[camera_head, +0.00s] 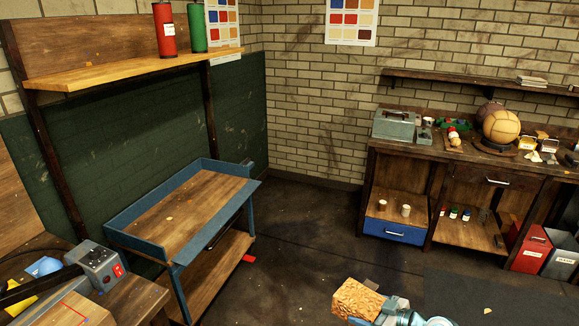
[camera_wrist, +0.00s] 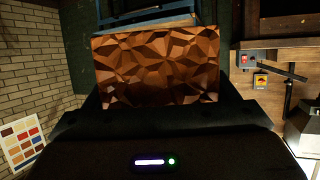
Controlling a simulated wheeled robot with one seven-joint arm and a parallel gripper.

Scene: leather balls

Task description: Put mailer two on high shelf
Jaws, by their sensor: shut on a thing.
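My gripper (camera_head: 388,312) is at the bottom of the head view, right of centre, shut on a tan-brown block-like packet with a crinkled, faceted surface, which I take for the mailer (camera_head: 356,299). In the wrist view the mailer (camera_wrist: 157,66) fills the space between the fingers; no label can be read on it. The high shelf (camera_head: 110,72) is a light wooden board on dark posts at upper left, well above and away from my gripper. A red cylinder (camera_head: 165,30) and a green cylinder (camera_head: 196,28) stand at its right end; its left part is bare.
A blue-edged cart (camera_head: 150,243) with a nearly empty top stands below the shelf. A bench with a grey control box (camera_head: 96,262) is at lower left. A cluttered workbench (camera_head: 402,148) lines the right wall. The floor (camera_head: 305,235) between is mostly open.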

